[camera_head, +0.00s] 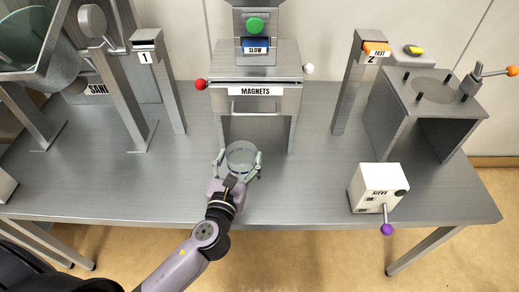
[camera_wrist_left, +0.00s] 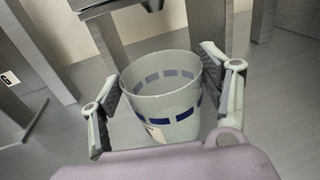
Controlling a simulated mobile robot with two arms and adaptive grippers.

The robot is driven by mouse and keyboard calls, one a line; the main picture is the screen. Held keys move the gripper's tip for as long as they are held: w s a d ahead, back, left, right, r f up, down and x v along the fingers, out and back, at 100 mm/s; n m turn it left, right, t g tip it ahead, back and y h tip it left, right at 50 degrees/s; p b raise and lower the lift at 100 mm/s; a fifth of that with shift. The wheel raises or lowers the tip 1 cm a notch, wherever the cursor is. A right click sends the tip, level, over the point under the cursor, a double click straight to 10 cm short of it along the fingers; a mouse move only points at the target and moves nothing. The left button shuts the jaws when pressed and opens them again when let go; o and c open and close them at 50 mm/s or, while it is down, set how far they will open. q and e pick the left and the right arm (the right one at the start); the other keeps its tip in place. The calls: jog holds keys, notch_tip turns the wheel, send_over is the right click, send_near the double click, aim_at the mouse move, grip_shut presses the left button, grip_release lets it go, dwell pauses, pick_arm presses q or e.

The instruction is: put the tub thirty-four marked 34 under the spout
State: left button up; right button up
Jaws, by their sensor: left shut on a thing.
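A pale, see-through round tub (camera_head: 242,155) with a band of blue dashes stands upright in front of the magnets housing (camera_head: 255,78). It also shows in the left wrist view (camera_wrist_left: 160,100), with a white label low on its side whose marking I cannot read. My left gripper (camera_head: 238,165) is shut on the tub, one finger on each side. The tub looks empty. I cannot tell whether its base touches the table. No spout is clearly identifiable; the space under the magnets housing is open at the front. My right gripper is not in view.
The grey metal table (camera_head: 300,195) is clear around the tub. Post 1 (camera_head: 160,85) stands left and post 2 (camera_head: 358,85) right. The white sieve box (camera_head: 378,187) with a purple-knobbed lever sits front right. A grey stand (camera_head: 425,100) is behind it.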

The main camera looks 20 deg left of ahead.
aim_at(245, 143)
pick_arm(q)
jog(key=w, duration=0.4)
jog(key=shift+a+f, duration=0.15)
jog(key=shift+f, duration=0.15)
jog(key=w, duration=0.5)
jog(key=w+f, duration=0.1)
jog(key=w, duration=0.4)
jog(key=w+a+f, duration=0.1)
jog(key=w, duration=0.4)
jog(key=shift+b, duration=0.35)
jog(key=shift+f, duration=0.1)
jog(key=shift+s, duration=0.1)
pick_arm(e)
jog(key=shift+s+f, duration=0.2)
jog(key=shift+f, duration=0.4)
pick_arm(q)
jog(key=o, duration=1.1)
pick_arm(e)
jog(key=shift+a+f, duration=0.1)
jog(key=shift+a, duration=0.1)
